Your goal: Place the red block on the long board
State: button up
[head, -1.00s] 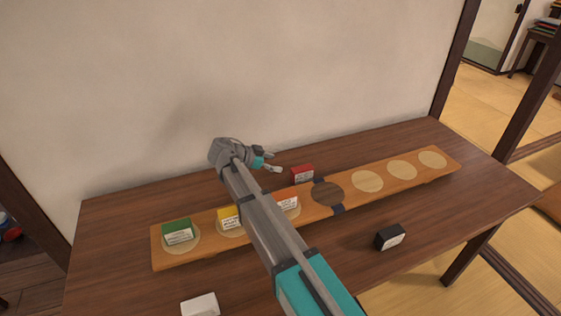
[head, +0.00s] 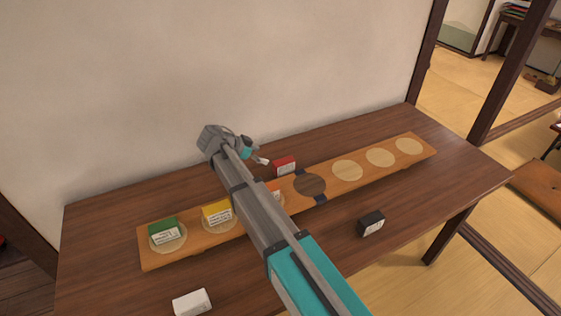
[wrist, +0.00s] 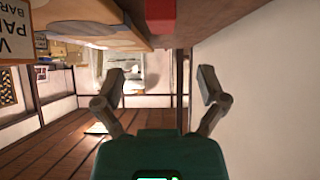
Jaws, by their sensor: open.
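The red block (head: 285,166) stands on the table behind the long board, close to its back edge. It also shows at the top of the wrist view (wrist: 160,14). My gripper (wrist: 160,80) is open and empty, just left of the red block in the head view.
A black block (head: 371,223) and a white block (head: 192,302) lie on the table (head: 340,240) in front of the board. A plain wall (head: 250,70) rises close behind the table. The right part of the table is clear.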

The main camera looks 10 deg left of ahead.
aim_at(283, 161)
jog(key=d+r+g+y+p, duration=0.1)
jog(key=p, duration=0.2)
jog(key=w+d+r+g+y+p, duration=0.1)
jog(key=y+p, duration=0.1)
jog(key=p, duration=0.1)
jog(key=w+d+r+g+y+p, duration=0.1)
jog(key=r+y+p, duration=0.1)
jog(key=p, duration=0.1)
jog(key=shift+d+r, duration=0.1)
jog(key=shift+d, duration=0.05)
jog(key=b+x, duration=0.6)
jog(key=x, duration=0.1)
jog(key=shift+b, duration=0.4)
jog(key=shift+b+x, duration=0.65)
jog(key=shift+x, duration=0.25)
jog(key=shift+b+x, duration=2.35)
jog(key=shift+x, duration=0.3)
jog(key=shift+d, duration=0.1)
